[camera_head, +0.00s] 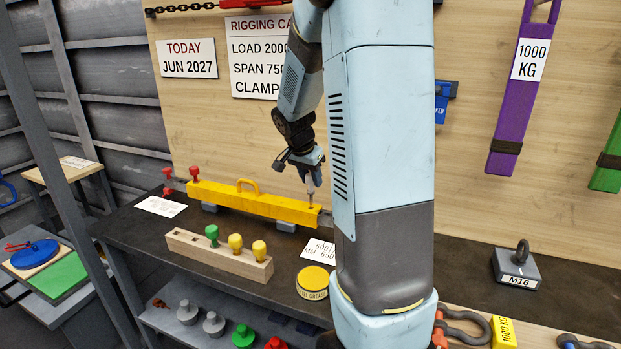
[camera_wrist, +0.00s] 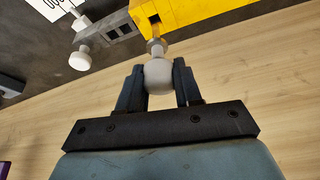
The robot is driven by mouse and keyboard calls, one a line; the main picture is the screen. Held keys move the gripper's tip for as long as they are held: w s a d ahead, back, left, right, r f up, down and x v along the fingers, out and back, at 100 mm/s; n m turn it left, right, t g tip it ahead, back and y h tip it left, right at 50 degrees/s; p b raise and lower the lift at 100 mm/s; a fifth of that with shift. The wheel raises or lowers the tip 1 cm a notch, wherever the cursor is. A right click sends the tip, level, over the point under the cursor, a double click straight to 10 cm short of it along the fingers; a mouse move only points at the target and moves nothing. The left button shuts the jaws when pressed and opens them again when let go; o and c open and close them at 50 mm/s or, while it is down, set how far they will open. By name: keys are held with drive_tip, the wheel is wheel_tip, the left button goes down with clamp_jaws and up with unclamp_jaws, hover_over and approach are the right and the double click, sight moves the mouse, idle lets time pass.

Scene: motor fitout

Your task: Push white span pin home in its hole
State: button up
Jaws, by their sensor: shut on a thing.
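The white span pin (camera_wrist: 158,75) has a round white knob and a brass-coloured shank. My gripper (camera_wrist: 158,82) is shut on the knob, with one dark finger on each side. The pin's shank points at the square hole near the end of the yellow beam (camera_wrist: 185,12). A length of shank shows between knob and beam; I cannot tell how far its tip is inside. In the head view my gripper (camera_head: 311,184) points down over the right end of the yellow beam (camera_head: 250,203), holding the pin upright there.
Another white-knobbed pin (camera_wrist: 81,61) stands by the grey end bar (camera_wrist: 118,28). Red pins (camera_head: 194,174) stand at the beam's left end. A wooden rack (camera_head: 215,255) with green and yellow pins and a yellow tin (camera_head: 313,280) stand in front. My arm hides the bench's middle right.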

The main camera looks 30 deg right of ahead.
sight(310, 188)
drive_tip(key=shift+f, duration=2.55)
idle(0.5)
drive_tip(key=o, duration=1.1)
drive_tip(key=shift+o, duration=0.2)
drive_tip(key=shift+r, duration=0.1)
drive_tip(key=v, duration=1.3)
drive_tip(key=shift+r, duration=0.25)
drive_tip(key=s+a+r+n+t+y, duration=0.1)
drive_tip(key=s+a+r+n+y, duration=0.1)
drive_tip(key=s+a+n, duration=0.4)
drive_tip(key=s+a+r+n+t+y, duration=0.2)
drive_tip(key=s+a+r+n, duration=0.2)
drive_tip(key=s, duration=1.3)
drive_tip(key=a+n, duration=0.2)
drive_tip(key=a, duration=0.2)
drive_tip(key=shift+n+t, duration=0.3)
drive_tip(key=shift+n, duration=0.1)
